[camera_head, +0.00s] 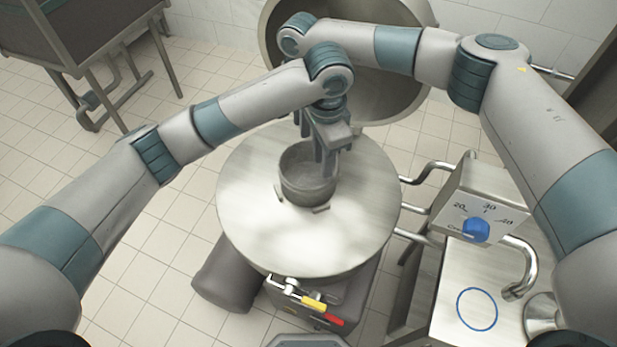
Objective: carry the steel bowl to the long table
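The steel bowl (306,187), a grey deep round vessel, stands upright on a round steel top (250,225) in the middle of the view. My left gripper (327,165) points down at the bowl's right back rim, with its fingers at or just inside the rim. I cannot tell whether they are closed on the wall. My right arm reaches over from the right behind my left wrist; its gripper is mostly hidden there and its fingers cannot be made out. No table is clearly marked as the long table; a dark-topped table (75,28) is cut off at the upper left.
A large open steel vessel or lid (365,98) is behind the arms. Right of the round top are pipes, a control box with a blue knob (476,230) and a steel surface with a blue ring (477,309). Yellow and red valve handles (314,303) sit in front. Tiled floor lies open left.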

